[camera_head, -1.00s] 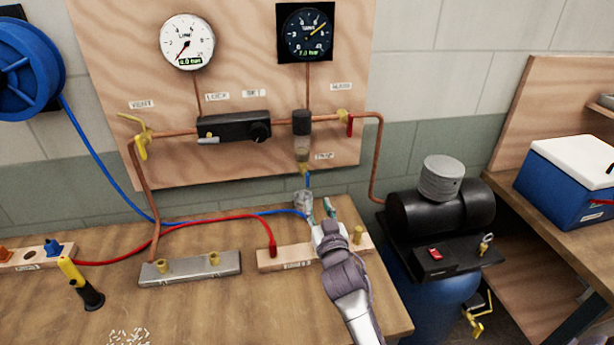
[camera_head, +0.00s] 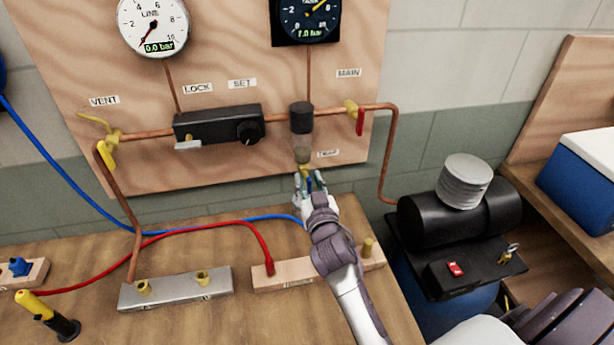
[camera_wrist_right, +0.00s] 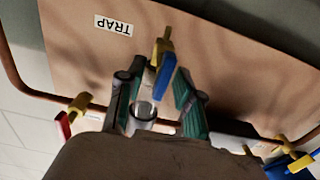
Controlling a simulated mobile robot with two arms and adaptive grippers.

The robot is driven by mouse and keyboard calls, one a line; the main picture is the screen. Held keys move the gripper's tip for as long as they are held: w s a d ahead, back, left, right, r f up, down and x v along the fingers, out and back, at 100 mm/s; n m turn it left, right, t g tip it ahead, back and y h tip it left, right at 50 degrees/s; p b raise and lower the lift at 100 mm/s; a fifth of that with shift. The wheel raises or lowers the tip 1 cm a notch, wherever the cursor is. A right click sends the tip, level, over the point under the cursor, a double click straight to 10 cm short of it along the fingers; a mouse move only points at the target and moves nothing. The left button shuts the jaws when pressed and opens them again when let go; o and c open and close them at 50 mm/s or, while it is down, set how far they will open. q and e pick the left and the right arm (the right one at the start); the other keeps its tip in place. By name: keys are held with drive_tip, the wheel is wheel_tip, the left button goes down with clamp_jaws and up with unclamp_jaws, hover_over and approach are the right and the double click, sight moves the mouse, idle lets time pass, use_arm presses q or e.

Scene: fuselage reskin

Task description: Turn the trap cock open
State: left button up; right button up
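The trap cock shows in the right wrist view as a yellow body (camera_wrist_right: 163,45) with a blue lever (camera_wrist_right: 164,76). It sits under the clear trap bowl (camera_head: 302,148), beside the TRAP label (camera_wrist_right: 114,25). My right gripper (camera_head: 309,180) is just below the bowl and hides most of the cock in the head view. In the right wrist view its fingers (camera_wrist_right: 160,98) are spread, with the blue lever between and slightly ahead of them. I cannot tell whether either finger touches it.
The red-handled main valve (camera_head: 358,118) is right of the trap, and the black regulator (camera_head: 218,124) is left. Below are a wooden block (camera_head: 285,278) with a red hose and a metal block (camera_head: 178,288). A compressor (camera_head: 455,215) stands at right.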

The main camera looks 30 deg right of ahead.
drive_tip(key=shift+s+r, duration=0.1)
drive_tip(key=shift+s, duration=0.1)
clamp_jaws()
use_arm(q)
drive_tip(key=shift+s+a, duration=0.1)
drive_tip(key=shift+a, duration=0.15)
